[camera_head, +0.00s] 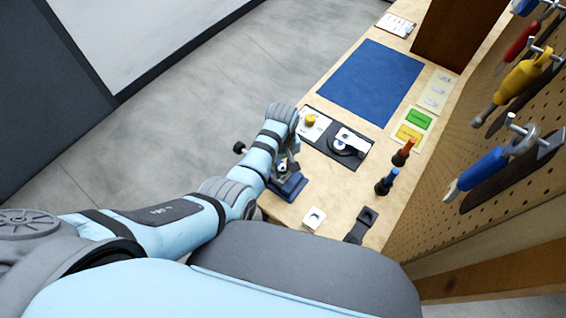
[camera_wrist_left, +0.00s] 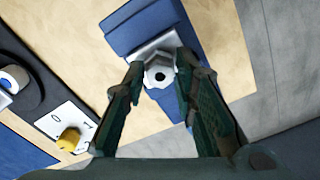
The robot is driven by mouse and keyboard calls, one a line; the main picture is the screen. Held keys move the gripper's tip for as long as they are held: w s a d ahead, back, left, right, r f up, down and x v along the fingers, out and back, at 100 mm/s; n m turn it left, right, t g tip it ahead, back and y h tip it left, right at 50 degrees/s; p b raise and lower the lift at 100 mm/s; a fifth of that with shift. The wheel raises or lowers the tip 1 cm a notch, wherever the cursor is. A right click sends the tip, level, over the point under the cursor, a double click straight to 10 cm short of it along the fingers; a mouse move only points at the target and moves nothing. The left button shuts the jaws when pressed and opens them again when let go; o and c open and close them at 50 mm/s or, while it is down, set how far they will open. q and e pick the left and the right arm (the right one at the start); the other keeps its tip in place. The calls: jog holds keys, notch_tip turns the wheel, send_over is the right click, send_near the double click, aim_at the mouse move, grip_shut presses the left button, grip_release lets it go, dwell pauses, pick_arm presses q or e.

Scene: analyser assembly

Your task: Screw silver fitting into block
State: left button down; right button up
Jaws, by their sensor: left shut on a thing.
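The silver fitting (camera_wrist_left: 158,75), a hexagonal piece with a dark round hole, sits between the fingertips of my left gripper (camera_wrist_left: 160,70) in the left wrist view. The gripper is shut on it. Just behind the fitting is a silver-grey block (camera_wrist_left: 151,46) at the blue vise (camera_wrist_left: 140,22); the fitting hides where they meet, so I cannot tell how deep it sits. In the head view my left gripper (camera_head: 283,165) is over the blue vise (camera_head: 291,187) at the table's left edge, and my arm partly hides it. My right gripper is not in view.
A dark plate (camera_head: 351,157) with a white part and a yellow knob (camera_head: 311,120) lies beside the vise. Red-topped (camera_head: 402,153) and blue-topped (camera_head: 387,181) tools stand to the right. A blue mat (camera_head: 370,80) lies farther back. A pegboard (camera_head: 500,150) with hanging tools bounds the right.

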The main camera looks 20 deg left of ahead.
pick_arm(q)
jog(key=shift+s+r+m+p, duration=0.15)
jog(key=shift+m+p, duration=0.6)
jog(key=shift+m, duration=1.05)
jog(key=shift+f, duration=0.25)
jog(key=shift+r+m+p, duration=0.15)
jog(key=shift+m+p, duration=0.25)
jog(key=shift+m, duration=0.9)
jog(key=c, duration=0.7)
grip_release()
